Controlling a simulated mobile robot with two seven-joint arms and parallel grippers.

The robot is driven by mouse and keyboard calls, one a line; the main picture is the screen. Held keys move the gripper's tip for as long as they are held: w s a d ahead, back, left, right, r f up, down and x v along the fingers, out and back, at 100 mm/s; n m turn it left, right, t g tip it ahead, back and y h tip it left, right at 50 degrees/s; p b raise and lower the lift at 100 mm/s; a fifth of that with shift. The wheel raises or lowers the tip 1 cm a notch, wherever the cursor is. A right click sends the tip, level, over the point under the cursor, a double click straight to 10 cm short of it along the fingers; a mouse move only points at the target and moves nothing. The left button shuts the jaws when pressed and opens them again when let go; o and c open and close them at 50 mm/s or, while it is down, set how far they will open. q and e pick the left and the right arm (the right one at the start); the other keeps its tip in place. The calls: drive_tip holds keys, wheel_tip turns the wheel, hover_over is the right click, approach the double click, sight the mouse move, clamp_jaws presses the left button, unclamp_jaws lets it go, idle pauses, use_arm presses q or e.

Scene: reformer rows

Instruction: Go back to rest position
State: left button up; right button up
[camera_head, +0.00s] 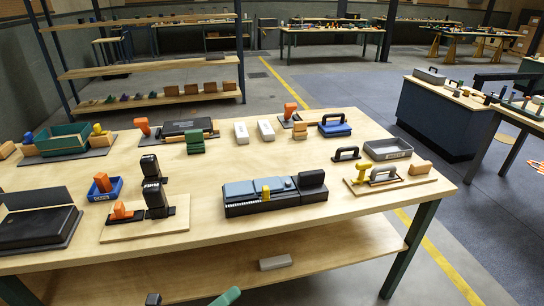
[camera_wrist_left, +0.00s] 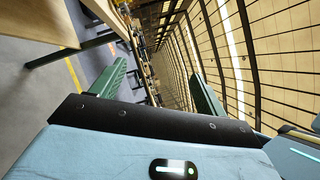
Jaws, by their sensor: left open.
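My left gripper shows in the left wrist view (camera_wrist_left: 156,85), its two green fingers wide apart with nothing between them. In the head view only a green tip of the left gripper (camera_head: 225,297) shows at the bottom edge, in front of the workbench and below its top. The wooden workbench (camera_head: 330,210) fills the middle of the head view, and the gripper is clear of the things on it. My right gripper is in neither view.
On the bench stand a long dark device (camera_head: 275,194), a board with black and orange parts (camera_head: 145,228), a blue tray (camera_head: 105,190) and a grey tray (camera_head: 388,149). A light block (camera_head: 275,262) lies on the lower shelf. Open floor (camera_head: 490,230) lies to the right.

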use_arm(q)
drive_tip(key=s+a+f+n+t+y+p, duration=0.1)
drive_tip(key=s+a+f+n+y, duration=0.25)
drive_tip(key=f+n+y, duration=0.45)
drive_tip(key=s+a+f+n+t+y, duration=0.1)
drive_tip(key=s+a+f+n+y, duration=0.3)
drive_tip(key=n, duration=0.9)
drive_tip(key=s+a+f+n+g+y, duration=0.1)
drive_tip(key=s+a+f+n+g, duration=0.1)
drive_tip(key=s+f+n, duration=0.3)
drive_tip(key=s+a+f+n+g+y+p, duration=0.1)
drive_tip(key=s+a+f+n+g, duration=0.1)
drive_tip(key=s+f+n, duration=0.3)
drive_tip(key=s+g, duration=0.1)
drive_tip(key=s, duration=0.3)
drive_tip(key=shift+f+n+g, duration=0.2)
drive_tip(key=shift+n+g, duration=0.1)
drive_tip(key=shift+n, duration=0.1)
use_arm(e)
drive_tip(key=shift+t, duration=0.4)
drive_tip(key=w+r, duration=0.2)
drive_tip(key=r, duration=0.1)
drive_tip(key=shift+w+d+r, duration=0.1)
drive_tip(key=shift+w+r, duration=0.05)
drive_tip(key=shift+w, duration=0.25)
